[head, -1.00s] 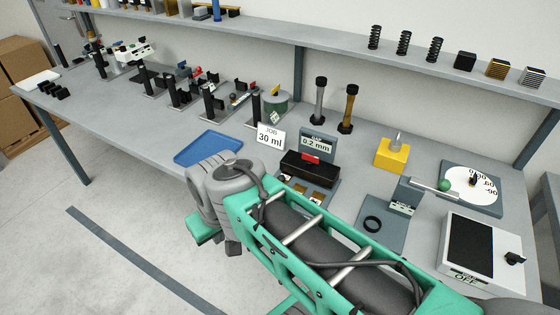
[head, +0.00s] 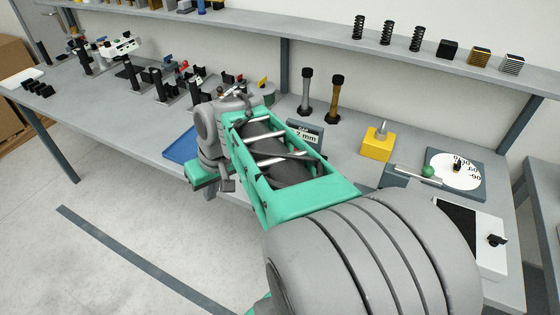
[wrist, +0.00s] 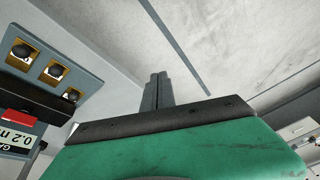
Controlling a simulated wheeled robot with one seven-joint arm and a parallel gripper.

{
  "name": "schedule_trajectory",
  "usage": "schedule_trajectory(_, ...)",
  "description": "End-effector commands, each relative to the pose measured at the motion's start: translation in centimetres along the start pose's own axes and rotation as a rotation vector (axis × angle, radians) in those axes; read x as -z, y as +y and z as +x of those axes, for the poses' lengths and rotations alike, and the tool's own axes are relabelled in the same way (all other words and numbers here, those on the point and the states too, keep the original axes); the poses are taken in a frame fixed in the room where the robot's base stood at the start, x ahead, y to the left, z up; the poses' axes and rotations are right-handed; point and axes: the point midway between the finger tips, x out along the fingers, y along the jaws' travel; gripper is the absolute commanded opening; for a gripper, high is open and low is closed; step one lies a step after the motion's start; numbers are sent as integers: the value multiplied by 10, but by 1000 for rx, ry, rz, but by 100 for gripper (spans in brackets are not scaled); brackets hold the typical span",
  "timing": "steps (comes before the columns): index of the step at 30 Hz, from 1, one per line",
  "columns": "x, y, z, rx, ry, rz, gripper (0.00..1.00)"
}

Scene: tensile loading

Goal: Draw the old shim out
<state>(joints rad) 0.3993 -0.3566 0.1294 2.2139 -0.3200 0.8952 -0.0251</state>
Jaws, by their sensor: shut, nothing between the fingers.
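Several brass-coloured squares with dark round knobs (wrist: 55,70) sit on a grey plate (wrist: 78,62) next to the block. I cannot tell for certain which piece is the old shim. My gripper (wrist: 158,78) is shut and empty, to the right of the plate and apart from it, over the bench edge and floor. In the head view my arm hides most of the block; the sign (head: 305,134) shows behind it.
A blue tray (head: 180,146) lies left of my wrist, partly hidden. A yellow block (head: 377,146) and a dial (head: 455,171) stand to the right. Two upright tools (head: 334,98) stand behind the sign. The floor in front of the bench is clear.

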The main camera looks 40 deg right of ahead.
Motion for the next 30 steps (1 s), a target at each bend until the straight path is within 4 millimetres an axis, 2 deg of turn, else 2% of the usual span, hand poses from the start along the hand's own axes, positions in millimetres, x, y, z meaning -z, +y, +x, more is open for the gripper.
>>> schedule_trajectory(1,17,40,-3,26,3,64,0)
schedule_trajectory(2,24,61,-4,46,13,88,0)
schedule_trajectory(3,32,92,-7,71,28,121,0)
schedule_trajectory(5,35,138,-11,108,59,165,0)
schedule_trajectory(6,33,168,-14,129,82,192,0)
schedule_trajectory(9,18,228,-22,170,138,239,0)
schedule_trajectory(12,3,261,-28,191,176,263,0)
schedule_trajectory(15,-3,273,-30,199,192,268,0)
schedule_trajectory(24,-2,272,-29,199,192,267,0)
schedule_trajectory(26,-2,271,-26,200,192,266,0)
schedule_trajectory(30,2,267,-7,201,190,266,0)
